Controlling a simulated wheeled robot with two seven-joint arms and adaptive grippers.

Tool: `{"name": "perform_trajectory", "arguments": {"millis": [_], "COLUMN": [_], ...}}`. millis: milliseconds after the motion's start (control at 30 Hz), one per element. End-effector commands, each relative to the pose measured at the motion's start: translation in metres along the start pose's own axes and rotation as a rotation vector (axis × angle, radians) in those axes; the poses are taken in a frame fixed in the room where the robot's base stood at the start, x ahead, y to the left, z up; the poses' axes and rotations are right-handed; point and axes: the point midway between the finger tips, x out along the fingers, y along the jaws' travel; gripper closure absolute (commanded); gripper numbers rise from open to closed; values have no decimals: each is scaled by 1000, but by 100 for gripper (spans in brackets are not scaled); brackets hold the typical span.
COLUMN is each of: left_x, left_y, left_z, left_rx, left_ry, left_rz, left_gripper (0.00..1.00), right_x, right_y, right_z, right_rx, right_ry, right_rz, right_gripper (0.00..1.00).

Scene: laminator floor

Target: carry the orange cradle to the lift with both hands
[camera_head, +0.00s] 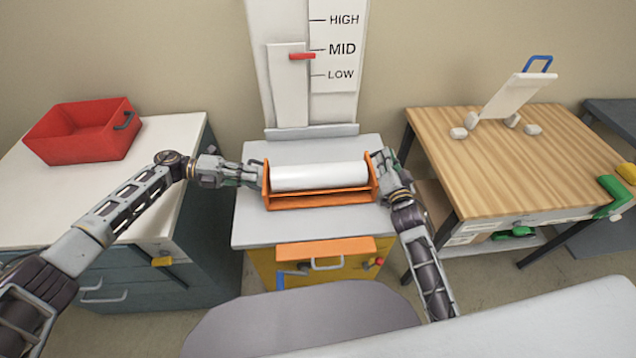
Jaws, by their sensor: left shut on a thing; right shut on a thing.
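The orange cradle (320,199) holds a white roll (318,177) lying lengthwise in it. The cradle is in the middle of the view, level, over the grey top of the lift (265,236). Whether it rests on that top or hangs just above it, I cannot tell. My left gripper (257,175) is shut on the cradle's left end. My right gripper (379,166) is shut on its right end. The fingertips are partly hidden at both ends. Behind stands a white panel with HIGH, MID and LOW marks and a red pointer (302,56) near MID.
A red bin (84,132) stands on the white-topped cabinet (160,136) at left. A wooden table (478,172) at right carries a tilted white board (515,95) with a blue handle and several pale blocks. Below the lift top is an orange-fronted drawer (345,247).

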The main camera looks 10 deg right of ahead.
Motion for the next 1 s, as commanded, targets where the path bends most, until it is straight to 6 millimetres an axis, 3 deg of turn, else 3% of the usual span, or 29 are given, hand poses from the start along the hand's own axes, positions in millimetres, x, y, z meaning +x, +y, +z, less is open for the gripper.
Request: {"name": "perform_trajectory", "arguments": {"millis": [67,100,267,567,1000], "left_x": [-4,-4,-2,-9,-54], "left_y": [2,4,3,2,3], "left_z": [1,1,0,1,1], "left_rx": [-2,-4,-3,-2,-3], "left_ry": [-5,-5,-3,-3,-5], "left_rz": [1,4,3,2,3], "left_gripper": [100,87,67,67,67], "right_x": [1,0,0,0,-1], "right_y": [4,5,4,2,4], "right_z": [-2,-1,-1,0,3], "right_rx": [-5,-5,-4,-2,0], "right_ry": [6,3,3,1,-4], "right_rz": [4,7,5,2,6], "right_gripper": [100,91,73,71,71]}}
